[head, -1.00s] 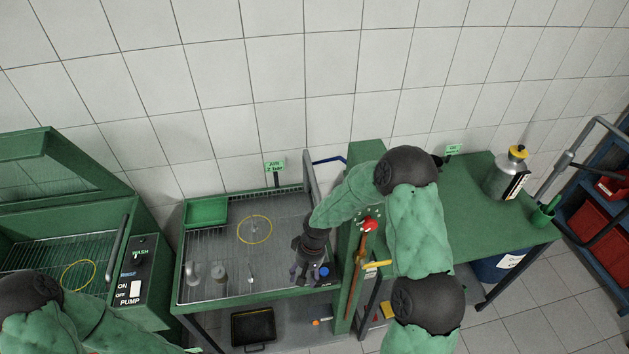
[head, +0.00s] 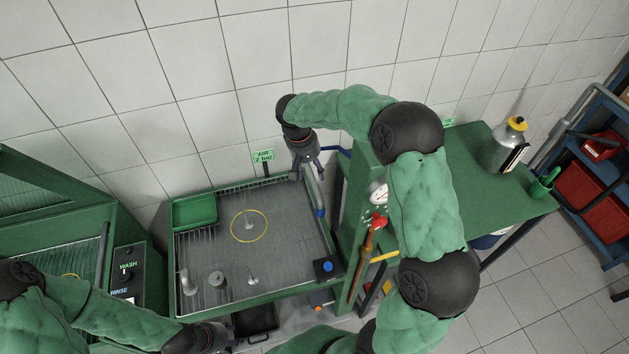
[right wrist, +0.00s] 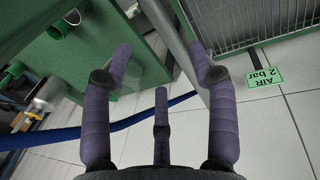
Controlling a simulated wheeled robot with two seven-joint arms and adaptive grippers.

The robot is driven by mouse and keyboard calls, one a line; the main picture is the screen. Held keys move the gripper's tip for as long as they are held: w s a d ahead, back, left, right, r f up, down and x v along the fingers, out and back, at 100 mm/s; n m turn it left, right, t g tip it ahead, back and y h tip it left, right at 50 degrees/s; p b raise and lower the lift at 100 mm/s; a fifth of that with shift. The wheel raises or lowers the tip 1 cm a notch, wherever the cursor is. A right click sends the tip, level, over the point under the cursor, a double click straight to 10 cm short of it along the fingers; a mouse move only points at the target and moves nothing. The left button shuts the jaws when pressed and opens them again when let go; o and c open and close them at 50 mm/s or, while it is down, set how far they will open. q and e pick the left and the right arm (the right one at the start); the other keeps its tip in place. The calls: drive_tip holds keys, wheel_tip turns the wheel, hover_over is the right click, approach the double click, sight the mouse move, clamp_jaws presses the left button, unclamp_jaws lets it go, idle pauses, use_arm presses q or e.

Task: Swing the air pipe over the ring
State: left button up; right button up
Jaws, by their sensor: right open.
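The yellow ring (head: 249,226) lies flat on the wire-grid tray (head: 290,285) of the middle bench, with a small pale fitting inside it. The grey air pipe (head: 318,190) stands at the tray's right rear side, right of the ring and not over it. In the right wrist view the pipe (right wrist: 172,34) passes between my fingers. My right gripper (head: 312,172) is open at the pipe's upper part; I cannot tell whether it touches. It also shows in the right wrist view (right wrist: 161,60). My left gripper (head: 228,338) is low at the bench front, its fingers unclear.
A blue hose (right wrist: 140,118) runs behind my right fingers. The sign "AIR 2 bar" (head: 263,156) stands behind the tray. A green bin (head: 194,211), small metal parts (head: 216,279) and a blue button (head: 327,267) are at the tray. A red-handled lever (head: 377,222) stands right.

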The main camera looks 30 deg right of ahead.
sight(316, 185)
drive_tip(key=f, duration=0.3)
drive_tip(key=d+f, duration=0.1)
drive_tip(key=f, duration=0.4)
drive_tip(key=shift+w+d+f+p, duration=0.15)
drive_tip(key=shift+d+f+p, duration=0.15)
drive_tip(key=shift+p, duration=0.05)
drive_tip(key=shift+c, duration=0.3)
clamp_jaws()
